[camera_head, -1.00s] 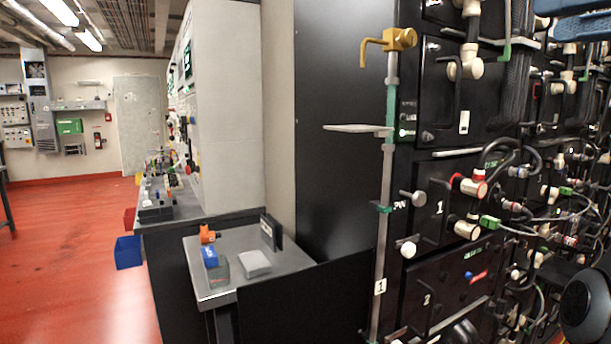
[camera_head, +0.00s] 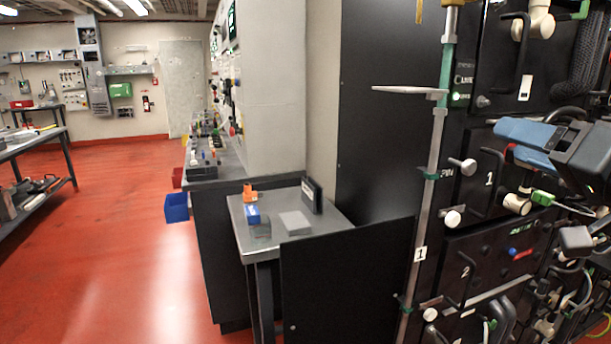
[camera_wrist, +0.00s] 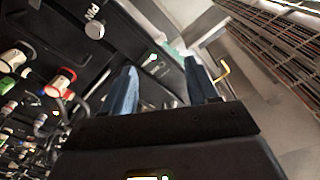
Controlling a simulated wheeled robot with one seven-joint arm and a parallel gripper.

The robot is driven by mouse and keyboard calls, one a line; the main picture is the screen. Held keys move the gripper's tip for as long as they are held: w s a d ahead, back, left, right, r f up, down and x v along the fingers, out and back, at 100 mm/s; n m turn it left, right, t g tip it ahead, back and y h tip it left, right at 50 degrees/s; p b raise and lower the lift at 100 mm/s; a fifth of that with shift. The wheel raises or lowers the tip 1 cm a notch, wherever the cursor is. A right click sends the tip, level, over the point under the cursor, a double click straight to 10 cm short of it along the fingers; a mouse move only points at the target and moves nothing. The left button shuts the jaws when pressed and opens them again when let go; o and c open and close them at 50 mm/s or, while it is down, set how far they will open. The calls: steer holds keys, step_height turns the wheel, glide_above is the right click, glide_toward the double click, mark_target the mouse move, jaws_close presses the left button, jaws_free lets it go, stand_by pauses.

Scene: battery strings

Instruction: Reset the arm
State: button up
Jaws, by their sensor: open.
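My gripper (camera_head: 527,143) is at the right in the head view, in front of the black battery rack (camera_head: 465,225). Its blue fingers point left, and part of my arm hides some cables and connectors behind it. In the wrist view, my gripper (camera_wrist: 163,85) shows two blue fingers spread apart with nothing between them. It is open and empty.
A small grey table (camera_head: 325,222) holds an orange item (camera_head: 249,193) and a blue item (camera_head: 253,214). The red floor (camera_head: 130,240) at left is open.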

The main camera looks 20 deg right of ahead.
steer(key=s+a+f+g+h, duration=0.1)
steer(key=s+a+f, duration=0.2)
steer(key=f, duration=0.5)
steer(key=s+a+f+g, duration=0.1)
steer(key=s+a+f, duration=0.25)
steer(key=f, duration=0.45)
steer(key=s+a+f+h, duration=0.1)
steer(key=s+a+f, duration=0.15)
steer(key=f, duration=0.65)
steer(key=s+a+f+n, duration=0.1)
steer(key=s+a+n, duration=0.1)
steer(key=s, duration=0.5)
steer(key=s+a+f+n+g+y, duration=0.1)
steer(key=s+a, duration=0.3)
steer(key=s, duration=0.4)
steer(key=s+a+f+n+y, duration=0.1)
steer(key=s+a+f+n, duration=0.2)
steer(key=s, duration=0.4)
steer(key=shift+s+a+f+n+g, duration=0.15)
steer(key=shift+a+f+n+g, duration=0.1)
steer(key=shift+a+n+g, duration=0.25)
steer(key=shift+a, duration=0.1)
